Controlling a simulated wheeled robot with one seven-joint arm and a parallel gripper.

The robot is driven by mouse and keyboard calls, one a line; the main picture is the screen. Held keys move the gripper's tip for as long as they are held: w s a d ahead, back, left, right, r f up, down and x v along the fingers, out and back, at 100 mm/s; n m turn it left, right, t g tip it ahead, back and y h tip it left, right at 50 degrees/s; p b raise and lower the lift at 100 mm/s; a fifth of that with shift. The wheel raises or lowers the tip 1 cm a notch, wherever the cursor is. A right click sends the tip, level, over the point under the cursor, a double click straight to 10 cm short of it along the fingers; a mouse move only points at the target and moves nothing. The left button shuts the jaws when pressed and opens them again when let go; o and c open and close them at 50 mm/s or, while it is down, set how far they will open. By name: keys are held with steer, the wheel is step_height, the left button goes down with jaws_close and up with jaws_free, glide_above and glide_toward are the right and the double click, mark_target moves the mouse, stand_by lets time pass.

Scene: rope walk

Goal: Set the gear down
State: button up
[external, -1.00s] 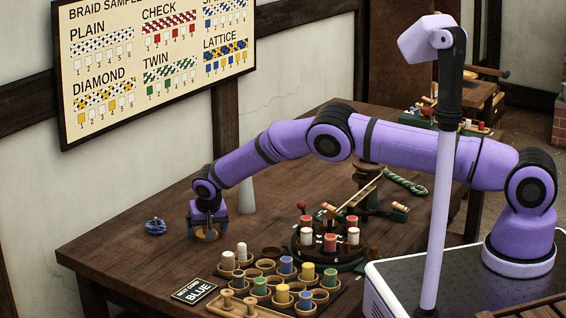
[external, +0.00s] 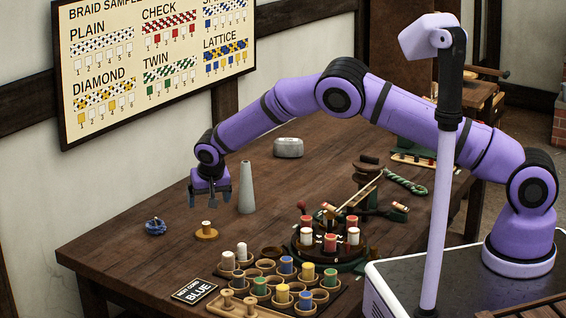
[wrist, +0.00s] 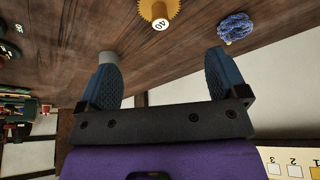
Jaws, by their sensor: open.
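The gear (external: 206,234) is a flat yellow-brown disc with a small upright hub, lying on the dark wooden table (external: 150,262) near its left side. In the wrist view the toothed gear (wrist: 158,12) shows at the top, and its pale hub end carries the number 40. My gripper (external: 209,203) is open and empty, above the gear and apart from it. In the wrist view my gripper's two blue fingers (wrist: 163,78) are spread wide with nothing between them.
A blue rope knot (external: 155,227) lies left of the gear. A grey cone (external: 247,188) stands to its right, with a grey lump (external: 288,148) behind. A tray of bobbins (external: 268,301) and a round braiding stand (external: 330,262) are in front and right. Bare table surrounds the gear.

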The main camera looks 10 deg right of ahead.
steer(key=shift+r, duration=0.15)
steer(key=w+d+r+m, duration=0.1)
steer(key=w+d+r, duration=0.2)
steer(key=d+r, duration=0.65)
steer(key=w+d+r, duration=0.3)
steer(key=d+r, duration=0.6)
steer(key=r, duration=0.1)
steer(key=s+d+r, duration=0.3)
steer(key=d+r, duration=0.4)
steer(key=d, duration=0.3)
steer(key=s+d+r, duration=0.3)
steer(key=d+r, duration=0.5)
steer(key=d, duration=0.3)
steer(key=s+d+r, duration=0.3)
steer(key=s+d, duration=0.4)
steer(key=d, duration=0.1)
steer(key=s+d+r, duration=0.4)
steer(key=s+d, duration=0.3)
steer(key=s, duration=0.1)
steer(key=s+d+f, duration=0.2)
steer(key=s+d, duration=0.2)
steer(key=s, duration=0.6)
steer(key=s+d+f, duration=0.2)
steer(key=s+d, duration=0.2)
steer(key=s, duration=0.6)
steer(key=shift+d+f+t, duration=0.2)
steer(key=shift+d+t, duration=0.2)
